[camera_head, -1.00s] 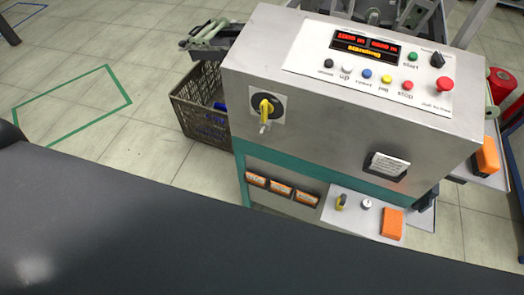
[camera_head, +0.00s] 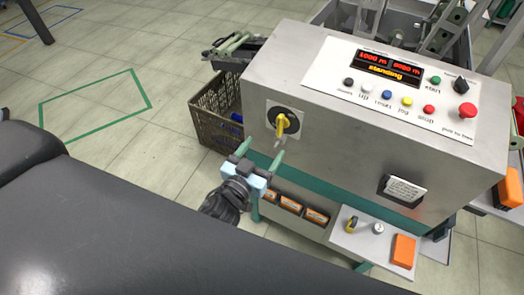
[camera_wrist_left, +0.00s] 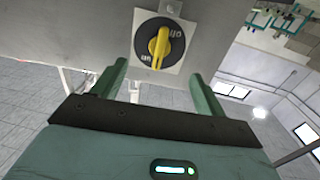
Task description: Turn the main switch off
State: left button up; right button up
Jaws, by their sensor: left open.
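The main switch (camera_head: 283,124) is a yellow handle on a round black disc with a pale square plate, on the machine's grey front. Its handle stands about upright in the head view, with a small pale piece at its lower end. In the left wrist view the switch (camera_wrist_left: 159,46) shows just beyond my fingertips, with "OFF" lettering at the upper right and other lettering at the lower left. My left gripper (camera_head: 262,153) is open and empty, just below and in front of the handle, apart from it. Its green fingers (camera_wrist_left: 158,70) spread either side of it. My right gripper is out of view.
The control panel (camera_head: 350,90) with a lit display reading "standing", coloured buttons and a red stop knob (camera_head: 467,111) tops the machine. A dark crate (camera_head: 212,120) stands left of it. Orange-labelled boxes (camera_head: 291,206) sit below; a small shelf (camera_head: 368,255) juts out lower right.

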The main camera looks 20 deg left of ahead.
aim_at(278, 128)
pick_arm(q)
jog(key=shift+w+d, duration=0.25)
jog(key=shift+w, duration=1.7)
jog(key=shift+w+d, duration=0.2)
jog(key=shift+w, duration=1.7)
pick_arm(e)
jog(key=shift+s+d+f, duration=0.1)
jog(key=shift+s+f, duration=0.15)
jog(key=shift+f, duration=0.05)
pick_arm(q)
jog(key=shift+w+d+b, duration=0.15)
jog(key=shift+w+b, duration=0.25)
jog(key=shift+w, duration=0.75)
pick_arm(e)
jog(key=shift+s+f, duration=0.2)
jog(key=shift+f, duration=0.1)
pick_arm(q)
jog(key=c, duration=1.4)
jog(key=shift+o, duration=0.2)
jog(key=shift+n, duration=1.9)
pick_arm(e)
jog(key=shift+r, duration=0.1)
